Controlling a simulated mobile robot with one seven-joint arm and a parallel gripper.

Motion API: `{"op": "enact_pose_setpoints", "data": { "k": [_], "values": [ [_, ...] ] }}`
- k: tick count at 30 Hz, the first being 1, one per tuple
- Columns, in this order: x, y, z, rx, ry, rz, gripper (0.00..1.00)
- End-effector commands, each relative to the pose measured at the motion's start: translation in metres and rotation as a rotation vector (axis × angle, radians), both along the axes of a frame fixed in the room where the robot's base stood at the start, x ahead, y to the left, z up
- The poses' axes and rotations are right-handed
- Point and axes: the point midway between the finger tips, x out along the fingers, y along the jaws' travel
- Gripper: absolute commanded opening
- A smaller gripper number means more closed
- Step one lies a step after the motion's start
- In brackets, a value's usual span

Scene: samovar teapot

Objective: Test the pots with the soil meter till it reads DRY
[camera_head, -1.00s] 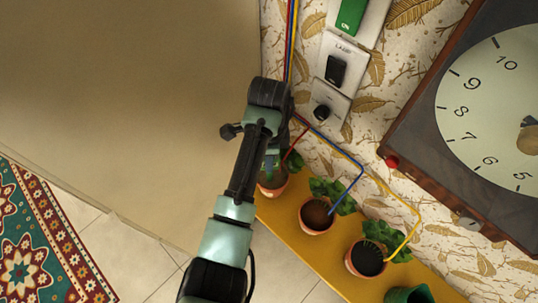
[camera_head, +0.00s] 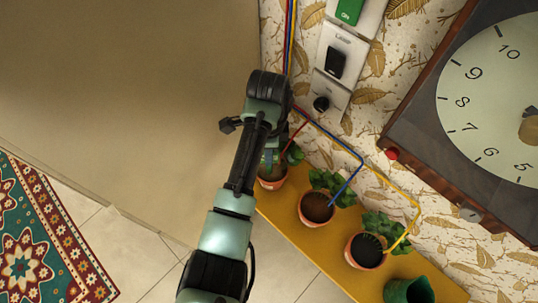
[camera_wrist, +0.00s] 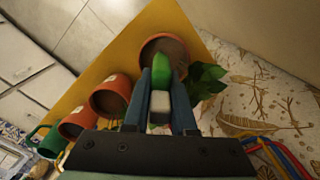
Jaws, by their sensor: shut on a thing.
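My gripper (camera_wrist: 160,90) is shut on the soil meter (camera_wrist: 161,68), a green piece with a pale block, seen between the two fingers in the wrist view. The meter overlaps the soil of the leftmost terracotta pot (camera_head: 272,184); I cannot tell whether its tip is in the soil. Its reading does not show. In the head view my gripper (camera_head: 270,155) is over this pot and partly hides it. The middle pot (camera_head: 315,221) and the right pot (camera_head: 364,262) stand in a row beside it, each with dark soil and a leafy plant.
The pots stand on a yellow shelf (camera_head: 290,226) along a patterned wall. Red, blue and yellow tubes run to the pots. A green container (camera_head: 410,291) is at the shelf's right end. A large dial (camera_head: 490,100) and switches (camera_head: 335,65) are on the wall.

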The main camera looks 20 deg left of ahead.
Motion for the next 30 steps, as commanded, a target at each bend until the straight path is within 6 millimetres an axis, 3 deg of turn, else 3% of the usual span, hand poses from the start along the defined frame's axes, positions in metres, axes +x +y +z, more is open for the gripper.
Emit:
{"op": "enact_pose_setpoints", "data": {
  "k": [7,8,13,23,30],
  "values": [
    [0.0,0.0,0.0,0.0,0.0,0.0,0.0],
    [0.0,0.0,0.0,0.0,0.0,0.0,0.28],
    [0.0,0.0,0.0,0.0,0.0,0.0,0.58],
    [0.0,0.0,0.001,0.0,-0.001,0.0,0.59],
    [0.001,0.001,0.033,0.003,-0.005,-0.001,0.59]
  ]
}}
